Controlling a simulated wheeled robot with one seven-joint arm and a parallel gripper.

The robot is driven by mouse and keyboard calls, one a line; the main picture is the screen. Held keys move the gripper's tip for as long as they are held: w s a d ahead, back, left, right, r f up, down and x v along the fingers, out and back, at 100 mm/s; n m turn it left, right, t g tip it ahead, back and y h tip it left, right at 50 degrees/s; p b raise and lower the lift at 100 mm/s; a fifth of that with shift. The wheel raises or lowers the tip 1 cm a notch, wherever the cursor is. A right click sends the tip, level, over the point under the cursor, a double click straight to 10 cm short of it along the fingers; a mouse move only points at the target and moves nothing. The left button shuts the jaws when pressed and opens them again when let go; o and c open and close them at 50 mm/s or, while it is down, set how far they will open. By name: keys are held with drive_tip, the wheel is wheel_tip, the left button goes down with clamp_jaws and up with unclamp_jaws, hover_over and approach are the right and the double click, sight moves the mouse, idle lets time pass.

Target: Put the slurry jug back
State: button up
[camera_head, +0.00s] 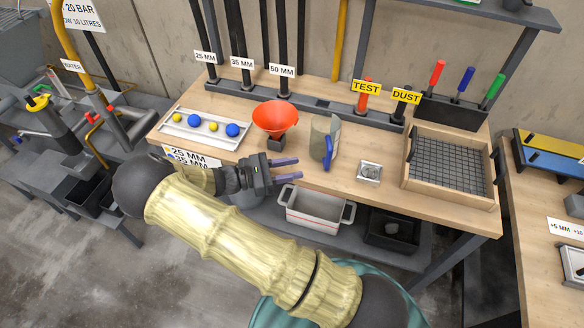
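A grey, translucent jug with a blue handle (325,139) stands upright on the wooden bench (222,162), right of an orange funnel; I take it to be the slurry jug. Its handle faces the front. My gripper (299,167) is at the front edge of the bench, left of and nearer than the jug. Its two purple fingers point right, apart from each other, with nothing between them. It looks apart from the jug. What is inside the jug cannot be made out.
The orange funnel (275,119) sits on a dark block. A white tray (206,130) holds blue and yellow balls. A small metal dish (369,172) and a wooden sieve frame (451,196) lie to the right. A white bin (316,208) and black box (391,232) sit on the lower shelf.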

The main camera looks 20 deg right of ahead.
drive_tip(key=s+d+m+g+y, duration=0.2)
drive_tip(key=y, duration=0.1)
drive_tip(key=s+d+m+g+y, duration=0.1)
drive_tip(key=shift+s+f+y, duration=0.3)
drive_tip(key=shift+s+f, duration=0.05)
drive_tip(key=s+a+r+m+t+y, duration=0.1)
drive_tip(key=s+r+m+t+y, duration=0.5)
drive_tip(key=m+y, duration=0.7)
wheel_tip(320, 180, up, 4)
drive_tip(key=shift+s+a+r+m, duration=0.25)
drive_tip(key=shift+s+m, duration=0.45)
drive_tip(key=shift+s, duration=0.45)
drive_tip(key=shift+w+a, duration=0.1)
